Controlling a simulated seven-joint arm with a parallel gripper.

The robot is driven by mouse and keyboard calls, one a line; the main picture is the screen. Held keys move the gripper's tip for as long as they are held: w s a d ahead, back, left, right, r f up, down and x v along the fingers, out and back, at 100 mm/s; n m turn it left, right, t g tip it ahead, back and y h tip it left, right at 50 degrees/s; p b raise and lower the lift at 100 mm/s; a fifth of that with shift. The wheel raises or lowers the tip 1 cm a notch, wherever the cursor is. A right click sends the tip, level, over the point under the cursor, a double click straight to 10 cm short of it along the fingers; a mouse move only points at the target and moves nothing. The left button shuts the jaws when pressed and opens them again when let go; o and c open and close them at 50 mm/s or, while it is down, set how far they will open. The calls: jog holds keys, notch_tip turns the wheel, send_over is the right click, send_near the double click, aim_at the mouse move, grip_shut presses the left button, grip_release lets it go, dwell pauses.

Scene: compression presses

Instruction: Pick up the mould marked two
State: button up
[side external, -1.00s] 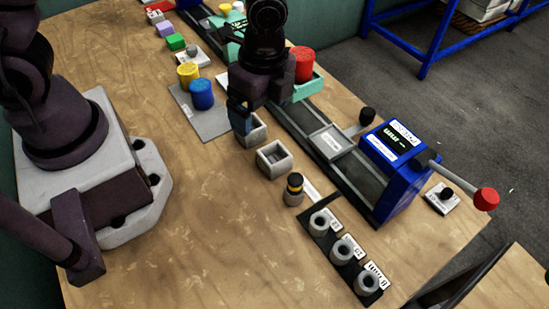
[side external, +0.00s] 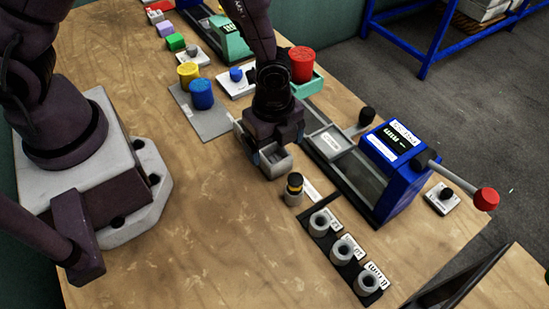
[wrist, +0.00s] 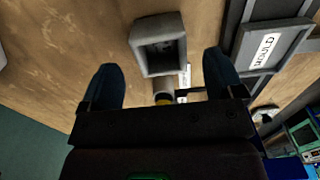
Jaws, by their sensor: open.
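I cannot read a number on either one. My gripper is open, pointing down, and empty above the nearer box. In the wrist view one grey box (wrist: 158,45) lies between and ahead of the two spread dark fingertips (wrist: 160,65), with its hollow inside visible.
A small cylinder with a black and yellow top (side external: 294,189) stands close in front. A black rack (side external: 325,238) holds three grey rings with labels. The blue press (side external: 395,165) with a red-knobbed lever is right. Yellow (side external: 188,74) and blue (side external: 202,94) cylinders stand behind left. Bare table lies front left.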

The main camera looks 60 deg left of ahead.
aim_at(274, 155)
jog(key=shift+f, duration=1.8)
jog(key=c, duration=1.2)
jog(key=shift+w+r, duration=0.1)
jog(key=shift+r, duration=0.05)
notch_tip(274, 155, up, 8)
jog(key=r, duration=0.1)
jog(key=w+d+n, duration=0.1)
jog(key=w+n, duration=0.3)
jog(key=n, duration=0.2)
jog(key=w+d+n, duration=0.1)
jog(key=w+n, duration=0.3)
jog(key=n, duration=0.2)
jog(key=w+d+n, duration=0.1)
jog(key=w+n, duration=0.3)
jog(key=n, duration=0.2)
jog(key=shift+w+r, duration=0.15)
jog(key=shift+r, duration=0.2)
